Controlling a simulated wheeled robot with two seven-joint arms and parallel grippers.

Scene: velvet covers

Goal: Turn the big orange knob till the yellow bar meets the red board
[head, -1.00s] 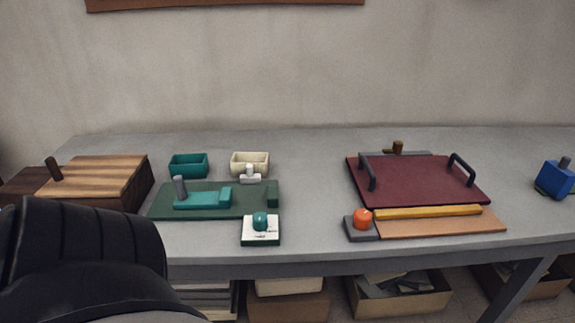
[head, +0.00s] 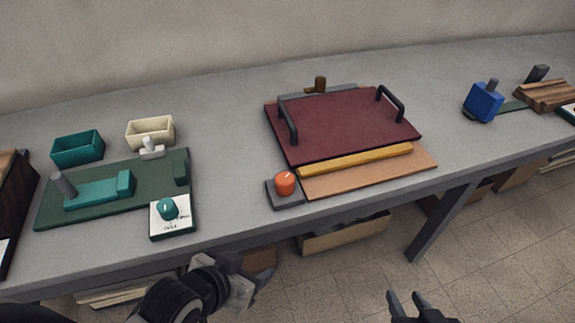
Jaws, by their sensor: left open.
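The big orange knob (head: 285,183) sits on a dark grey base (head: 285,198) near the table's front edge. The yellow bar (head: 355,160) lies on an orange-brown panel (head: 385,176), along the front edge of the dark red board (head: 345,115). The bar is very close to the board; I cannot tell whether they touch. The board has two dark handles. My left gripper (head: 254,274) is open, in front of and below the table edge, short of the knob. My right gripper (head: 409,298) shows at the bottom edge, its fingers apart, away from everything.
Left of the knob is a green plate (head: 110,212) with a teal slider and a teal knob (head: 167,208) on a white base. A teal box (head: 78,148) and a cream box (head: 150,132) stand behind. A blue block (head: 484,102) is at right. Grey table (head: 220,120) is bare between.

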